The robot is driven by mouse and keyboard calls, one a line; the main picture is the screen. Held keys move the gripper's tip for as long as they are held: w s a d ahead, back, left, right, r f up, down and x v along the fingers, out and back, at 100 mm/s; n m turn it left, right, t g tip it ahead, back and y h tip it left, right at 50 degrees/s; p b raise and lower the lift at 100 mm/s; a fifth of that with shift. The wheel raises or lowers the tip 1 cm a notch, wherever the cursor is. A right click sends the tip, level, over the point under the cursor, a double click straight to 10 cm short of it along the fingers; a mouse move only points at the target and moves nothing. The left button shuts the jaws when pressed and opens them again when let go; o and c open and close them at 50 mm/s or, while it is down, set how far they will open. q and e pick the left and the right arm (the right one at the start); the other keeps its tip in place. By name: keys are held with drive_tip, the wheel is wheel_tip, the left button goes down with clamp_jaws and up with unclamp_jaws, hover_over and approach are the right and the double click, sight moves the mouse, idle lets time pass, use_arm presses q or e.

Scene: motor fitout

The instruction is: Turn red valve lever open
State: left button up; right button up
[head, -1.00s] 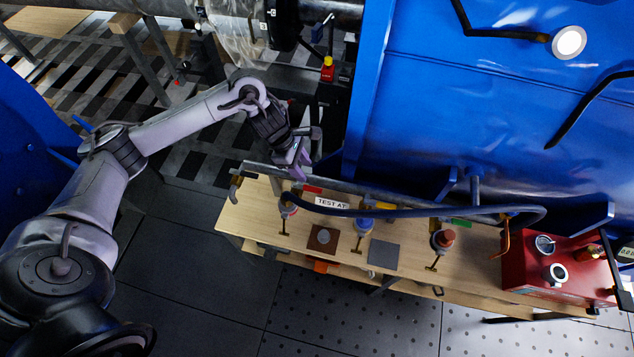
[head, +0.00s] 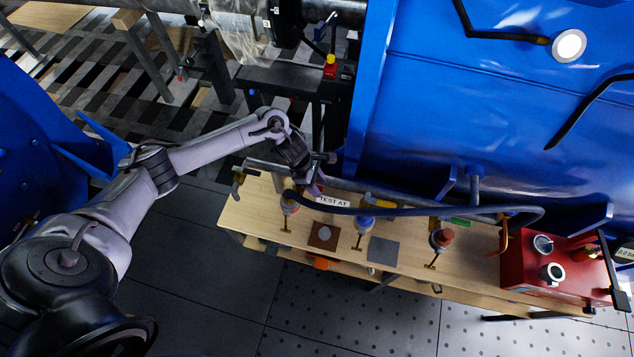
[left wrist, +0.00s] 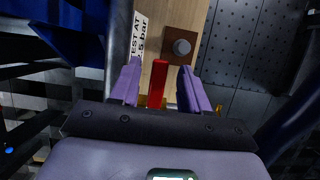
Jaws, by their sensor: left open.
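The red valve lever (left wrist: 158,86) shows in the left wrist view as a straight red bar. It stands between the two purple fingers of my left gripper (left wrist: 160,68), with visible gaps on both sides. Brass-coloured parts show near its lower end. In the head view my left gripper (head: 316,186) is over the back left part of the wooden bench, beside the TEST AT label (head: 333,201). It is open and mostly covers the lever there. My right gripper is not in view.
The wooden bench (head: 262,213) carries a dark blue hose (head: 400,211), several fittings, a brown plate (head: 323,236) and a grey plate (head: 383,251). A red box (head: 535,270) stands at its right end. A large blue housing (head: 480,120) rises behind.

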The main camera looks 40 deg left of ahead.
use_arm(q)
clamp_jaws()
